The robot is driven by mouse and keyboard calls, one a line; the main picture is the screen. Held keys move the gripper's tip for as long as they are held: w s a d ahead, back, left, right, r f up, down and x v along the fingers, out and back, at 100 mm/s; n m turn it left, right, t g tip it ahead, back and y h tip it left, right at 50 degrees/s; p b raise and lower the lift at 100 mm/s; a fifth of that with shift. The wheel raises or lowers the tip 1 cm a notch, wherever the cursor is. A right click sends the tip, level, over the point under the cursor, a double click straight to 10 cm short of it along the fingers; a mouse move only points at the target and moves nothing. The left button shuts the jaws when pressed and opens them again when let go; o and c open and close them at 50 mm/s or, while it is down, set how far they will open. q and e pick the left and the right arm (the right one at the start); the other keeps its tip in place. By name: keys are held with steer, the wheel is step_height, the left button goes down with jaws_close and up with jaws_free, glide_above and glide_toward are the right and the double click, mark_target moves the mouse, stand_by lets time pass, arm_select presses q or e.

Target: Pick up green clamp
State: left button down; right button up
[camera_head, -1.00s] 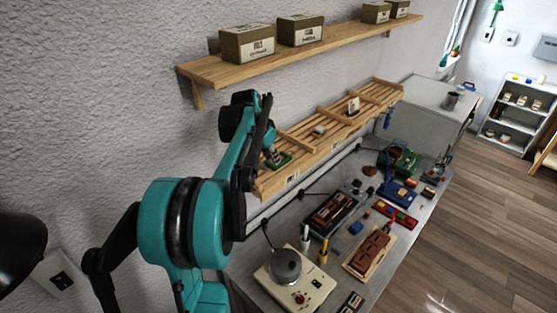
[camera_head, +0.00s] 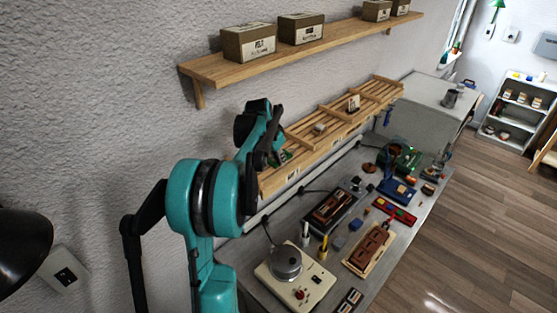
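A small green piece, likely the green clamp (camera_head: 286,156), shows at the near end of the slatted wooden rack (camera_head: 330,126). It is mostly hidden by my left gripper (camera_head: 277,157), which points down over it at the rack's left end. The dark fingers overlap the green piece, and I cannot tell whether they are open or closed on it. My teal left arm comes up from below and bends over to the rack. My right gripper does not show.
Below the rack, a metal bench holds a hot plate (camera_head: 286,264), a brown block on a board (camera_head: 369,249), a red tray (camera_head: 394,212) and a green device (camera_head: 399,157). A wall shelf (camera_head: 225,70) with boxes (camera_head: 249,43) hangs above. A black lamp (camera_head: 20,250) is at the left.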

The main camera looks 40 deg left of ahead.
arm_select(q)
steer(key=shift+r, duration=0.1)
stand_by(0.3)
steer(key=shift+r, duration=0.25)
steer(key=r, duration=0.3)
steer(key=shift+w+d+r+b, duration=0.25)
steer(key=shift+w+r+b, duration=0.1)
steer(key=shift+b, duration=0.05)
steer(key=w+d+r, duration=0.6)
steer(key=w+d, duration=0.1)
steer(key=w, duration=0.1)
steer(key=shift+w+r+b, duration=0.2)
steer(key=shift+r+b, duration=0.1)
steer(key=shift+b, duration=0.15)
steer(key=shift+s+f, duration=0.1)
